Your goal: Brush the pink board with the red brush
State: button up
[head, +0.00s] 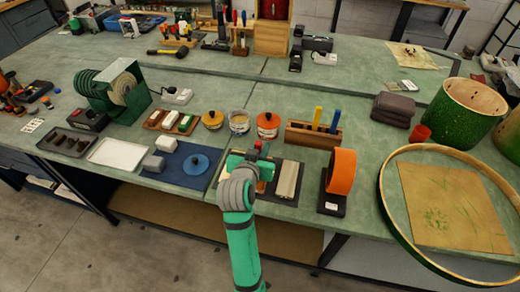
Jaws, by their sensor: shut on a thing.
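My gripper (252,158) is over the front middle of the bench, seen from behind and partly hidden by my own wrist. It is shut on a small red thing, apparently the red brush (258,146), whose top shows just beyond the fingers. Its bristles are hidden. A dark tray (284,201) lies below and to the right of the gripper. I cannot tell whether the brush touches the pinkish board.
A wooden rack (300,135) holding yellow and blue handles stands behind the tray. An orange tape roll (341,171) stands to the right. A blue mat (179,178) with a blue lid (195,165) lies left. Pots (268,125) stand behind the gripper. A large hoop (383,205) lies far right.

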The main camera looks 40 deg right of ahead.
jog(key=shift+w+d, duration=0.75)
jog(key=shift+d, duration=0.1)
jog(key=shift+w+d, duration=0.1)
jog(key=shift+d, duration=0.05)
jog(key=shift+w+d, duration=0.9)
jog(key=shift+d, duration=0.15)
jog(key=shift+w+d, duration=0.1)
jog(key=shift+d, duration=0.05)
dwell(0.3)
jog(key=shift+w+d, duration=0.9)
jog(key=shift+d, duration=0.1)
jog(key=shift+r, duration=0.15)
jog(key=shift+r, duration=2.9)
